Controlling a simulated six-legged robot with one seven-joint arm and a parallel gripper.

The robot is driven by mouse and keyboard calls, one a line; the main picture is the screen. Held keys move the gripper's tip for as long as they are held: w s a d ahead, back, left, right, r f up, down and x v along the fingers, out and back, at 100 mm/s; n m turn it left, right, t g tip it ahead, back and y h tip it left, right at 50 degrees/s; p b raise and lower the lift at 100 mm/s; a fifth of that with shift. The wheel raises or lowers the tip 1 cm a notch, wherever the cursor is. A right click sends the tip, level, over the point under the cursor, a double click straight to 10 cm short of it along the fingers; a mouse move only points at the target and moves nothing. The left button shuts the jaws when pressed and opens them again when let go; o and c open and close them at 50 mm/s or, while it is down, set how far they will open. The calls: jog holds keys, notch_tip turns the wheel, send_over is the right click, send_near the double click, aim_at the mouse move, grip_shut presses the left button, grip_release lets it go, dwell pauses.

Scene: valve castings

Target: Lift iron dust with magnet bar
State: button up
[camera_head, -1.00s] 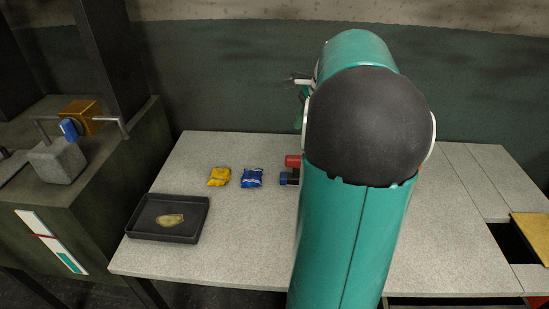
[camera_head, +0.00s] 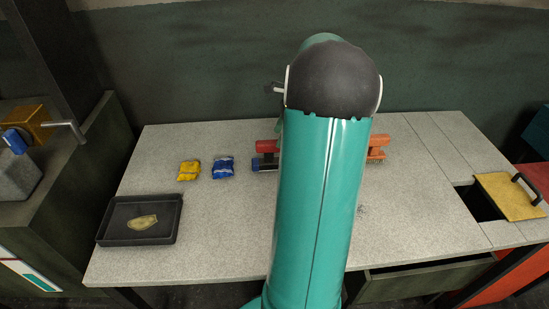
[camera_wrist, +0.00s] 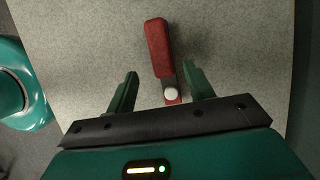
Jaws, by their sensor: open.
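A red and blue block-like piece, likely the magnet bar (camera_head: 266,148), lies on the grey table, its right part hidden behind my arm. In the wrist view a red bar (camera_wrist: 158,48) with a white round knob at its near end lies below my gripper (camera_wrist: 161,72). My gripper is open, with its green fingers to either side of the bar's near part. Whether they reach down beside it I cannot tell. A small patch of dark specks, perhaps the iron dust (camera_head: 362,211), is on the table right of my arm.
A black tray (camera_head: 112,237) with a tan piece (camera_head: 142,222) stands at the left. A yellow packet (camera_head: 189,170) and a blue packet (camera_head: 223,167) lie behind it. An orange brush-like thing (camera_head: 377,147) is right of my arm. A yellow lid (camera_head: 510,196) lies beside a dark opening.

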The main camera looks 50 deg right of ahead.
aim_at(275, 141)
jog(key=x, duration=0.5)
jog(key=shift+w+d, duration=0.15)
jog(key=shift+w, duration=0.05)
jog(key=shift+s, duration=0.1)
jog(key=shift+c, duration=0.2)
grip_shut()
jog(key=shift+r, duration=0.1)
